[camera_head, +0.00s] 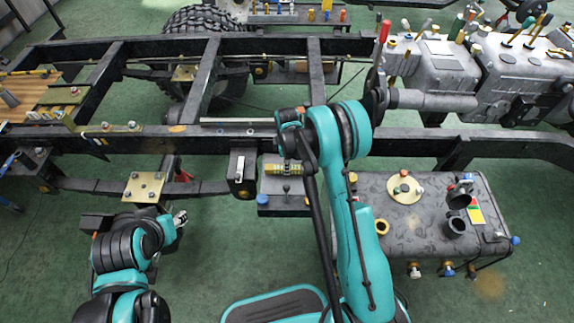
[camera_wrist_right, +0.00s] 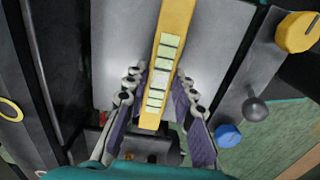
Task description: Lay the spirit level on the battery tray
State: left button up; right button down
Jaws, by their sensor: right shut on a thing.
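The spirit level (camera_wrist_right: 175,25) is a yellow bar with a row of pale green vials. My right gripper (camera_wrist_right: 160,85) is shut on it, with one finger along each side. In the head view the level (camera_head: 282,169) shows below my right wrist, over a grey unit by the frame rail that looks like the battery tray (camera_head: 275,206). In the wrist view a pale flat surface (camera_wrist_right: 120,45) lies under the level; I cannot tell whether they touch. My left gripper (camera_head: 180,218) is empty, low on the left; its finger gap is too small to judge.
The tray's edge carries a blue knob (camera_wrist_right: 228,135), a dark ball-topped lever (camera_wrist_right: 255,108) and a yellow knob (camera_wrist_right: 298,30). The black chassis rail (camera_head: 400,142) runs just behind. A grey tank (camera_head: 400,225) stands to the right.

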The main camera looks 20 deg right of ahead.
jog(key=shift+f, duration=0.45)
jog(key=c, duration=1.2)
grip_release()
notch_tip(320, 180, up, 12)
jog(key=s+r+m+t, duration=0.3)
jog(key=s+r+m, duration=0.3)
jog(key=s+r, duration=0.6)
jog(key=s+r+m+t, duration=0.1)
jog(key=s+m, duration=0.2)
jog(key=s, duration=0.1)
jog(key=s+r+m+t, duration=0.1)
jog(key=s+m, duration=0.2)
jog(key=s, duration=0.2)
jog(key=s+m+t, duration=0.2)
jog(key=s, duration=0.3)
jog(key=shift+d+r+m, duration=0.1)
jog(key=shift+r+m, duration=0.3)
